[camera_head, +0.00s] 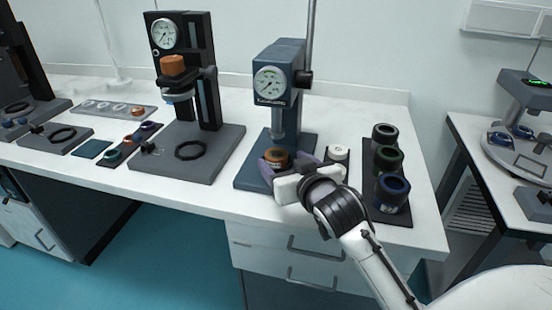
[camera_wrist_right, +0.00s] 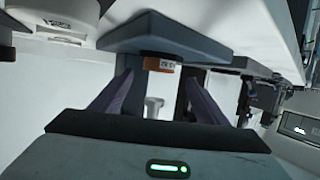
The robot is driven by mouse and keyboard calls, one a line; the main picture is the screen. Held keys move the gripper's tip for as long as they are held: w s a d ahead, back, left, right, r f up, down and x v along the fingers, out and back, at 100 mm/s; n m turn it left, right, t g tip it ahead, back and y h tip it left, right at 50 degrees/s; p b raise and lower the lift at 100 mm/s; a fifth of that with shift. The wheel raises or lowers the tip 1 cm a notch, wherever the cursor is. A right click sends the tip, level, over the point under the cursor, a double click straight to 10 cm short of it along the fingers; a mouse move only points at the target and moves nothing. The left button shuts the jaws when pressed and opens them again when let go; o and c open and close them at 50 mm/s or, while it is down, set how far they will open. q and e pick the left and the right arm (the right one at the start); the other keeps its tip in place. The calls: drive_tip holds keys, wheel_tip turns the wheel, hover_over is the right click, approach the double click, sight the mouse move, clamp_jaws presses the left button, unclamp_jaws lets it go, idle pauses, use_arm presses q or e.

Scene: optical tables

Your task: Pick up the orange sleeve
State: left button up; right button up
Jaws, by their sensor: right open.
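A short orange sleeve (camera_head: 277,158) with a dark top opening stands on the base of the blue gauge press (camera_head: 268,112), under its ram. My right gripper (camera_head: 278,167) reaches in from the front right, its purple fingers spread low around the sleeve. In the right wrist view, the gripper (camera_wrist_right: 158,88) is open, and the orange sleeve (camera_wrist_right: 160,65) with a small printed label shows between and beyond the fingers. Whether the fingers touch it cannot be told. My left gripper is not in view.
A rack of dark, green and blue rings (camera_head: 388,158) stands right of the press, near a white-topped piece (camera_head: 338,153). A black press (camera_head: 184,90) holding an orange block (camera_head: 173,65) stands left. The white table's front edge (camera_head: 225,208) runs close below.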

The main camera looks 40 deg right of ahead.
sight(276, 154)
drive_tip(key=x, duration=0.4)
drive_tip(key=shift+d, duration=0.15)
drive_tip(key=c, duration=1.3)
drive_tip(key=shift+o, duration=0.2)
drive_tip(key=shift+r, duration=0.1)
